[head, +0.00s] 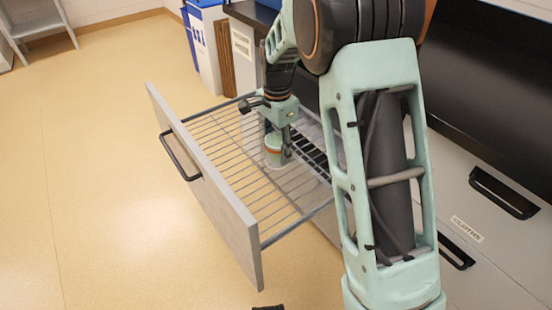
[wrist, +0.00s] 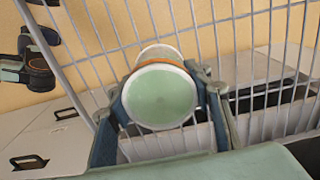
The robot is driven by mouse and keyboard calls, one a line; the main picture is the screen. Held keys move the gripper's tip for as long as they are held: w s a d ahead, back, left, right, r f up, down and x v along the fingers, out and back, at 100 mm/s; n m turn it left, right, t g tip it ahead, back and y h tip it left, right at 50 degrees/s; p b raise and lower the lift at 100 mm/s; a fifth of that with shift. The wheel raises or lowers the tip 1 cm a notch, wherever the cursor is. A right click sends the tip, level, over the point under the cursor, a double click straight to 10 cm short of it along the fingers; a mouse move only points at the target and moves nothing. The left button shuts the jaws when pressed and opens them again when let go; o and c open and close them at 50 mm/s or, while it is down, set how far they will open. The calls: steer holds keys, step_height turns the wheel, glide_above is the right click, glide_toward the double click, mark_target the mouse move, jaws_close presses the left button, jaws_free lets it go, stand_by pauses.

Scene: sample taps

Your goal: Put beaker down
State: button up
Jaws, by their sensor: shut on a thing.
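The beaker (head: 273,150) is a small pale green cup with an orange band near its rim. In the head view it is at or just above the wire rack (head: 232,183) of the pulled-out drawer; I cannot tell whether it touches the wires. My gripper (head: 284,152) points down into the drawer and is shut on the beaker. In the wrist view the beaker's round green face (wrist: 161,96) sits between the two fingers of my gripper (wrist: 163,108), with the wires behind it. Part of the beaker's side is hidden by a finger in the head view.
The drawer's grey front panel (head: 205,180) with a dark handle (head: 178,157) stands out over the yellow floor. The rack around the beaker looks bare. Blue and white bins (head: 205,45) stand behind. Closed cabinet fronts with dark handles (head: 503,193) are at the right.

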mark_target(276, 157)
steer(key=shift+w+f, duration=0.15)
steer(key=shift+f, duration=0.2)
steer(key=shift+w+a+f+b, duration=0.15)
steer(key=shift+f+b, duration=0.15)
steer(key=shift+f, duration=0.55)
steer(key=shift+w+f+b, duration=0.1)
steer(key=shift+f+b, duration=0.2)
steer(key=shift+f, duration=0.5)
steer(key=shift+f, duration=0.1)
steer(key=o, duration=1.1)
step_height(276, 157, up, 12)
steer(key=p, duration=0.3)
steer(key=shift+p, duration=0.35)
